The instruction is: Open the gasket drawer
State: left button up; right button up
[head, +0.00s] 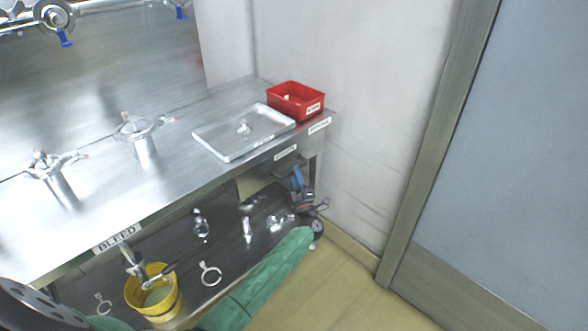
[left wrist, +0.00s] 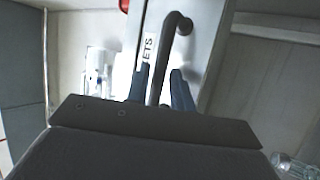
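The gasket drawer shows in the left wrist view as a grey front panel (left wrist: 205,45) with a white label ending in "ETS" and a dark, curved bar handle (left wrist: 167,45). My left gripper (left wrist: 161,72) is open, with one blue finger on each side of the handle and a visible gap beside the bar. In the head view my left gripper (head: 298,180) is at the right end of the bench, below its front edge, and hides much of the drawer there. How far the drawer stands out cannot be told. My right gripper is not in view.
The lower shelf holds a yellow bucket (head: 153,292), a clamp ring (head: 210,274) and several small parts. A wall is close right of the bench; floor is free in front.

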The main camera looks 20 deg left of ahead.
pick_arm(q)
jog(key=shift+x, duration=1)
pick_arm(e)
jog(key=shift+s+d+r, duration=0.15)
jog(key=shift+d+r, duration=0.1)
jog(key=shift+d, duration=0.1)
pick_arm(q)
grip_shut()
